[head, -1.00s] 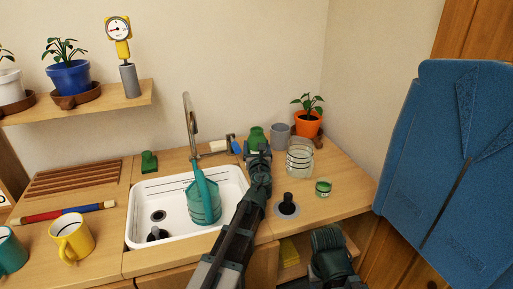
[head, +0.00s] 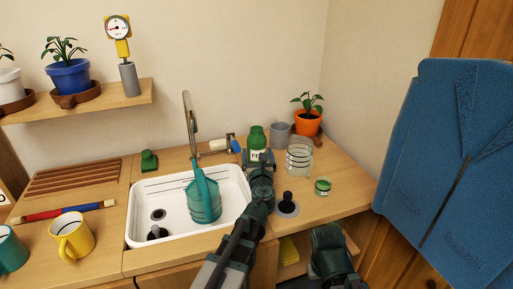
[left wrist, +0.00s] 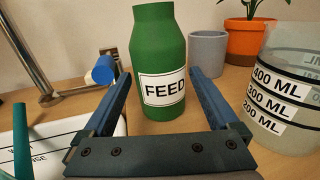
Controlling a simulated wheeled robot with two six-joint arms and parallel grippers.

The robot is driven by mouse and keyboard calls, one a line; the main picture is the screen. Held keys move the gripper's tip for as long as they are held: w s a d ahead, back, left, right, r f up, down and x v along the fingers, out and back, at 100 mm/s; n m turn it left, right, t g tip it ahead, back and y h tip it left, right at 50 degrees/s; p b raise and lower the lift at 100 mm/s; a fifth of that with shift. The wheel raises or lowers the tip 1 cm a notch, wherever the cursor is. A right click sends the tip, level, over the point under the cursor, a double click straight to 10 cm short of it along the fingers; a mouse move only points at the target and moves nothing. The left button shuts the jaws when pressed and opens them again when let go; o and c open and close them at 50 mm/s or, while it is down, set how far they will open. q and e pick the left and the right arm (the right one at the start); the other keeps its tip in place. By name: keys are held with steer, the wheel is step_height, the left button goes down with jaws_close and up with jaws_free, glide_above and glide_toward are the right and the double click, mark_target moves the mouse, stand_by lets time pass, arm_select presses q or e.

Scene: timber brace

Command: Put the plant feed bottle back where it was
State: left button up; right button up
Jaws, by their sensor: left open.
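The plant feed bottle (head: 257,139) is green with a white FEED label and stands upright on the wooden counter, right of the sink's far corner. In the left wrist view the bottle (left wrist: 158,60) stands just beyond my open fingers. My left gripper (head: 259,163) is open and empty in front of the bottle; its two blue fingers (left wrist: 165,95) point toward the bottle from either side, and the bottle's base is in plain view. My right gripper (head: 330,245) is low at the counter's front edge, and its fingers cannot be made out.
A clear measuring jar (head: 299,155) stands close right of the bottle, with a grey cup (head: 279,133) and orange plant pot (head: 307,122) behind. The white sink (head: 165,189) holds a teal watering can (head: 203,204). A small green tin (head: 322,187) sits right.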

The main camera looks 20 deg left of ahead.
mark_target(257, 153)
arm_select(q)
steer(key=v, duration=0.5)
steer(key=shift+s+d, duration=0.15)
steer(key=shift+s, duration=0.25)
steer(key=shift+r, duration=0.1)
